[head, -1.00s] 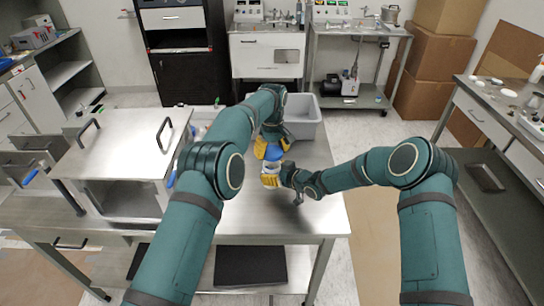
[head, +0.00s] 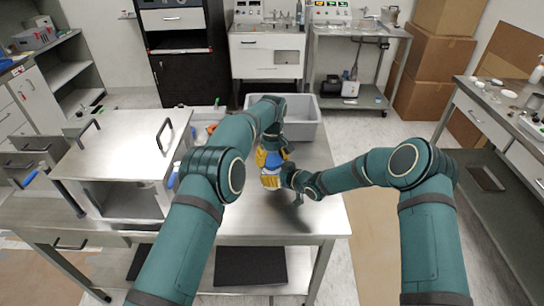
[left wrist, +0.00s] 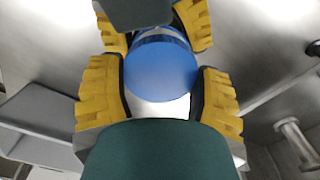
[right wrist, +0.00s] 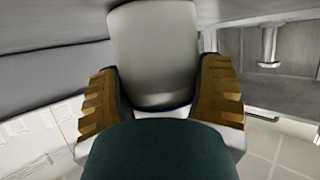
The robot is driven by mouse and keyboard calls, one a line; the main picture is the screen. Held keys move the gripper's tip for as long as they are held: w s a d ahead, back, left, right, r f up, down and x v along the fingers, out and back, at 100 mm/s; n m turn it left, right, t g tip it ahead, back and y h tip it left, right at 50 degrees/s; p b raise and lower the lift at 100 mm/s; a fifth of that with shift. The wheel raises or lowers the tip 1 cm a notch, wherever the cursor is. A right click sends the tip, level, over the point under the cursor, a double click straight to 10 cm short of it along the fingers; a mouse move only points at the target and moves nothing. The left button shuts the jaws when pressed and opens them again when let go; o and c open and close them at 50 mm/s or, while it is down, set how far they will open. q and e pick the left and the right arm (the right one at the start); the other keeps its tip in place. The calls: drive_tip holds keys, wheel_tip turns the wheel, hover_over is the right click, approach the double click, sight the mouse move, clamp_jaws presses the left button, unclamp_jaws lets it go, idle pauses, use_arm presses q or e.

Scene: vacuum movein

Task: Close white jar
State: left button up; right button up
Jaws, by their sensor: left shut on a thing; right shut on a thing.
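The white jar (right wrist: 155,55) stands between the yellow fingers of my right gripper (right wrist: 160,95), which is shut on it. In the head view, my right gripper (head: 271,182) is low over the metal table. My left gripper (head: 270,157) is just above and behind it, shut on the blue lid (head: 271,166). In the left wrist view, the round blue lid (left wrist: 162,72) sits between the yellow fingers of my left gripper (left wrist: 162,97). The lid is over the jar's top; I cannot tell whether it is seated. The fingers hide most of the jar in the head view.
A grey bin (head: 300,125) stands at the back of the metal table (head: 245,215). A metal box-like unit with handles (head: 120,145) stands on the left. Small items lie between it and my left arm. The table's front right is clear.

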use_arm(q)
drive_tip(key=shift+f, duration=0.3)
drive_tip(key=shift+f, duration=0.55)
idle(0.4)
use_arm(e)
clamp_jaws()
use_arm(q)
drive_tip(key=m, duration=0.6)
drive_tip(key=shift+m, duration=0.3)
drive_tip(key=o, duration=0.7)
drive_tip(key=shift+c, duration=0.2)
